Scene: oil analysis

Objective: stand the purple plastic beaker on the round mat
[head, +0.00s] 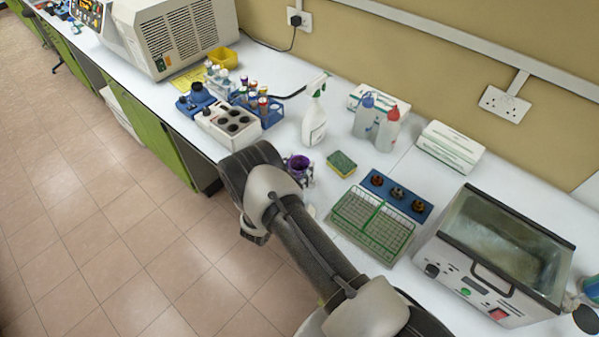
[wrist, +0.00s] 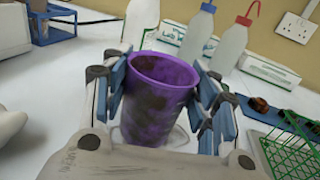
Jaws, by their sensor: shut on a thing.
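The purple beaker (wrist: 158,95) is upright between the fingers of my gripper (wrist: 165,100), which is shut on its sides. Its open rim faces up, and its wall has dark blotches. In the head view the beaker (head: 299,168) shows just past my wrist, above the front part of the bench. A pale round outline (wrist: 184,140), perhaps the round mat, shows around the beaker's lower end in the wrist view. The beaker's base is hidden by my gripper, so I cannot tell whether it touches anything.
A green and yellow sponge (head: 341,164) lies right of the beaker. The spray bottle (head: 313,118) and wash bottles (head: 388,128) stand behind. A green wire rack (head: 372,224) and a water bath (head: 495,262) are to the right, a tube rack (head: 270,116) to the left.

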